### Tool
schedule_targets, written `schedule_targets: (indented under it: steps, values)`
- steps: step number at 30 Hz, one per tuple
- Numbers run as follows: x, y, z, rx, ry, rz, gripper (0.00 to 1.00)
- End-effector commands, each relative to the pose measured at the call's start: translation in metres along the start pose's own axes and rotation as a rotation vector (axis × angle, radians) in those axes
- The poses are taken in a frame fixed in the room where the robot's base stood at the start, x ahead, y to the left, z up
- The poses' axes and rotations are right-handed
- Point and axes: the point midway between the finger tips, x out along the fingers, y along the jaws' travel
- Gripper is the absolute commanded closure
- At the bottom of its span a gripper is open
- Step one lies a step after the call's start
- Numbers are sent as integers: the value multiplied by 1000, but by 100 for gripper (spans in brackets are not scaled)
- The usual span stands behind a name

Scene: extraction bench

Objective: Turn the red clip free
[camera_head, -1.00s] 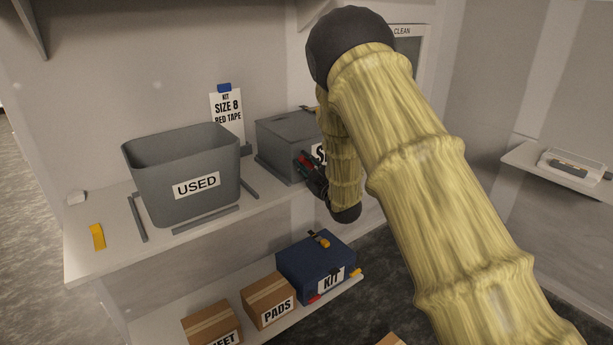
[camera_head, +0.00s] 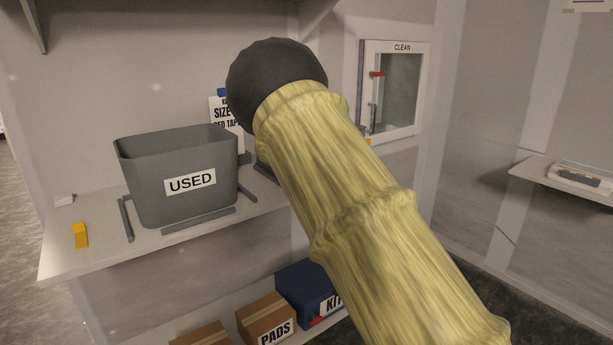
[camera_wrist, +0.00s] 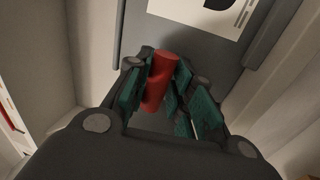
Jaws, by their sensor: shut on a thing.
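The red clip (camera_wrist: 161,68) shows in the wrist view as a short red rod. It stands between the green-padded fingers of my gripper (camera_wrist: 166,88), which are shut on it. A grey surface with a white label (camera_wrist: 205,12) lies right behind the clip. I cannot tell whether the clip is still joined to that surface. In the head view my own arm hides the gripper, the clip and most of the grey box behind it.
A grey bin marked USED (camera_head: 178,200) stands on the shelf (camera_head: 85,255), with a yellow block (camera_head: 81,235) to its left. A white CLEAN cabinet (camera_head: 416,88) with a red piece (camera_head: 377,74) is on the wall. A blue KIT box (camera_head: 300,290) and cartons (camera_head: 268,318) sit below.

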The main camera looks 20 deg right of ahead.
Motion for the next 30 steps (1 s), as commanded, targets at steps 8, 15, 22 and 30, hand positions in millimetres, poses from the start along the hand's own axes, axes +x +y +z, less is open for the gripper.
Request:
schedule_targets:
  steps: [8,15,22,30]
  values:
    - [1,2,0,-49,11,4,100]
    - [1,3,0,-52,11,5,100]
    - [1,3,0,-51,10,5,60]
    - [0,1,0,-50,10,2,59]
